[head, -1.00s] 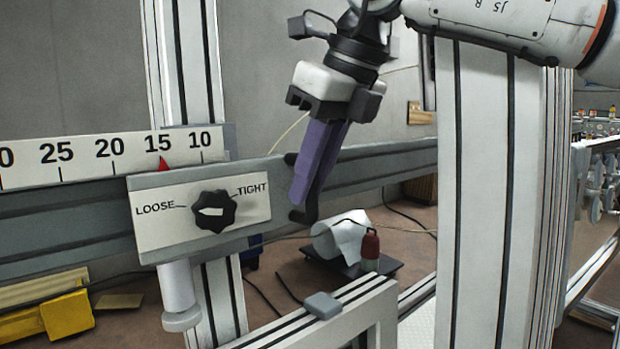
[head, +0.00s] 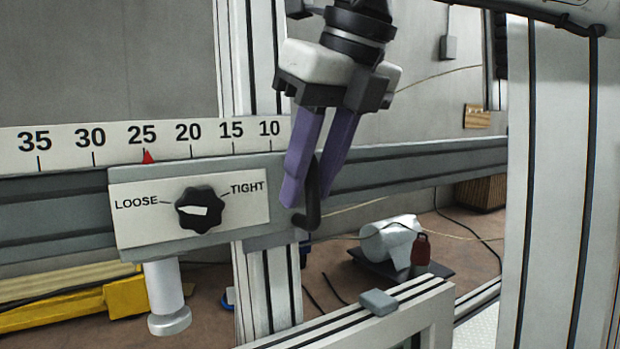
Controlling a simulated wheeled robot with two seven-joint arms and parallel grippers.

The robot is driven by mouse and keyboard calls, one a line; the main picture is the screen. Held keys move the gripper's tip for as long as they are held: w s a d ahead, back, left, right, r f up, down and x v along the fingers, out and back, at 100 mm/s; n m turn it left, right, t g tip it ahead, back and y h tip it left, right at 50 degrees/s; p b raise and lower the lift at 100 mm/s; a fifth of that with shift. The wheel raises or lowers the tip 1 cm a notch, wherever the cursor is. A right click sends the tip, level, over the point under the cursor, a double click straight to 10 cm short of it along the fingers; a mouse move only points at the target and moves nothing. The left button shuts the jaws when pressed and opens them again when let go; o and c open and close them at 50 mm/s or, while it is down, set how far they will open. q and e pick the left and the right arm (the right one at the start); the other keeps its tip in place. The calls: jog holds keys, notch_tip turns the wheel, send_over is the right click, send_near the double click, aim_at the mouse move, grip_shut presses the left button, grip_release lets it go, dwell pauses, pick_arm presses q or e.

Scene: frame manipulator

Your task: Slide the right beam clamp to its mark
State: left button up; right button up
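The beam clamp (head: 235,238) is a grey block on the horizontal grey beam (head: 420,163), with a white LOOSE/TIGHT panel. Its black knob (head: 200,210) has a white pointer turned toward LOOSE. A red pointer (head: 148,157) at the clamp's top edge stands at about 25 on the white number scale (head: 70,148). A dark handle (head: 313,212) projects at the clamp's right end. My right gripper (head: 306,190) points down there, its two purple fingers shut around the handle's bar. The handle is partly hidden behind the near finger. I see no separate target mark. My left gripper is out of view.
A light upright post (head: 275,290) stands behind the beam. A lower frame rail (head: 400,308) with a grey block (head: 378,302) crosses the bottom. A white roll (head: 390,238) and red bottle (head: 420,250) sit behind. Another upright (head: 555,190) stands at right.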

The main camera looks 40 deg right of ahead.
jog(key=p+v, duration=0.1)
jog(key=v, duration=0.9)
jog(key=shift+r, duration=0.1)
dwell(0.6)
